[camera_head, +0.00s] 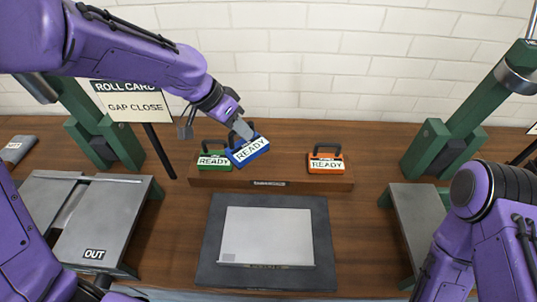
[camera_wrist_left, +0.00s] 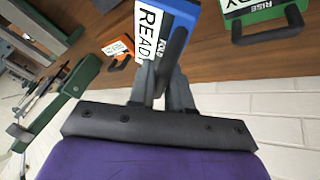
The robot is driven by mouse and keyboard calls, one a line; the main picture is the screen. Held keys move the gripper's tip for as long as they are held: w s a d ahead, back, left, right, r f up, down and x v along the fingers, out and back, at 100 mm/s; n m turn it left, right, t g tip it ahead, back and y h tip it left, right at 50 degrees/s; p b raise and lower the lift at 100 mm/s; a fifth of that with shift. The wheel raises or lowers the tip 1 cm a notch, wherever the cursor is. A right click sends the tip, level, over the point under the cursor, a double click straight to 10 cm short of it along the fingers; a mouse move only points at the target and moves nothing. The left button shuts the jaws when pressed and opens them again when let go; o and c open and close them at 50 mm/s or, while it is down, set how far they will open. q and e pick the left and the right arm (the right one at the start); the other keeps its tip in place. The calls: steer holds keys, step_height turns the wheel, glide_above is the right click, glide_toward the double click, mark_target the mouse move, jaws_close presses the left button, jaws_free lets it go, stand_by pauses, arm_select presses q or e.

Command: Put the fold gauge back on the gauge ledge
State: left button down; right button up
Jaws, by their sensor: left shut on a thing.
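The fold gauge is a blue block (camera_head: 249,150) with a black handle and a READY plate. My left gripper (camera_head: 242,130) is shut on its handle and holds it tilted over the middle-left of the gauge ledge (camera_head: 225,181), a long wooden bar. In the left wrist view the blue gauge (camera_wrist_left: 196,14), marked FOLD, sits between the fingers (camera_wrist_left: 162,88). In the head view it slightly overlaps the green gauge (camera_head: 214,161). I cannot tell whether it touches the ledge. My right gripper is out of view; only my right arm shows.
The green gauge, marked RISE, stands close left of the blue one. An orange gauge (camera_head: 326,161) stands on the ledge's right part, with free ledge between. A sign on a post (camera_head: 158,150) stands to the left. A grey plate on a dark mat (camera_head: 212,235) lies in front.

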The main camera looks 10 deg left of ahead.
arm_select(q)
steer(key=w+d+f, duration=0.1)
steer(key=f, duration=0.2)
steer(key=w+d+f+p, duration=0.1)
steer(key=w+d+f, duration=0.1)
steer(key=f, duration=0.1)
steer(key=w+d+f, duration=0.2)
steer(key=shift+w+f, duration=0.2)
steer(key=shift+f, duration=0.2)
steer(key=shift+a+f, duration=0.2)
steer(key=shift+f, duration=0.2)
steer(key=c, duration=1.1)
jaws_free()
steer(key=shift+o, duration=0.2)
steer(key=v, duration=1.2)
